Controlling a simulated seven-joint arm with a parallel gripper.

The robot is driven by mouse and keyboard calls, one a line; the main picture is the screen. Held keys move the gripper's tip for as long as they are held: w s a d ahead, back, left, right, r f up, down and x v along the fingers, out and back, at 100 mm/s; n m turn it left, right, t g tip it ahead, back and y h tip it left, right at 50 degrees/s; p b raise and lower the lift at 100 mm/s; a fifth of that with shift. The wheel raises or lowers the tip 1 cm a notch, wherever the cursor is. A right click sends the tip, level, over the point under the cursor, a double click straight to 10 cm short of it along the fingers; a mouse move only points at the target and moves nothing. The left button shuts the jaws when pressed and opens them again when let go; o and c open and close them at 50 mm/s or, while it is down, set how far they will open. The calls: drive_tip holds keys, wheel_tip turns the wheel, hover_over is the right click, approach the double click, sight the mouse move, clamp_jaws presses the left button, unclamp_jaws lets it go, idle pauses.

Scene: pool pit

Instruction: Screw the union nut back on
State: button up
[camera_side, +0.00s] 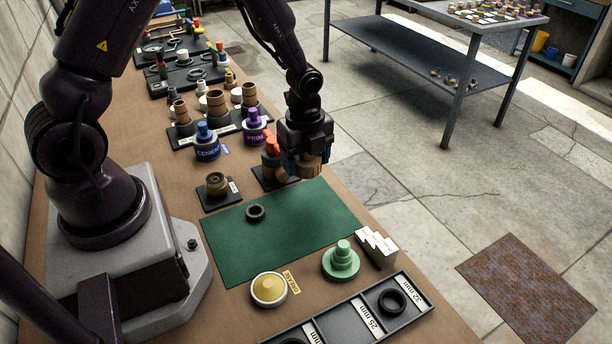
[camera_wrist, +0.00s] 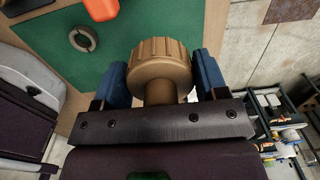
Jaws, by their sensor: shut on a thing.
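A tan-brown ribbed union nut (camera_wrist: 160,64) sits between the blue fingertips of my gripper (camera_wrist: 162,82) in the wrist view, with a narrower brown part showing behind it. My gripper (camera_side: 304,168) is shut on the nut. The orange handle also shows in the wrist view (camera_wrist: 101,8). Whether nut and fitting touch is unclear.
A dark ring (camera_side: 255,212) lies on the green mat (camera_side: 300,215). A brown fitting (camera_side: 216,183) on a black plate, the cement (camera_side: 207,145) and primer (camera_side: 253,130) cans, a yellow-topped tub (camera_side: 269,288), a green stepped piece (camera_side: 341,260) and a ring tray (camera_side: 350,318) stand around it.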

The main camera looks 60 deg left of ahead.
wheel_tip(320, 180, up, 9)
drive_tip(key=shift+s+a+f, duration=0.1)
drive_tip(key=shift+f, duration=0.05)
drive_tip(key=s+a+n, duration=0.3)
drive_tip(key=s+a, duration=0.4)
drive_tip(key=s, duration=0.1)
drive_tip(key=n, duration=0.3)
hover_over(215, 179)
wheel_tip(215, 179, down, 5)
drive_tip(key=shift+a+f, duration=0.1)
drive_tip(key=shift+f, duration=1.95)
drive_tip(key=shift+f, duration=0.5)
drive_tip(key=shift+f, duration=0.65)
drive_tip(key=shift+f, duration=1.45)
idle(1.0)
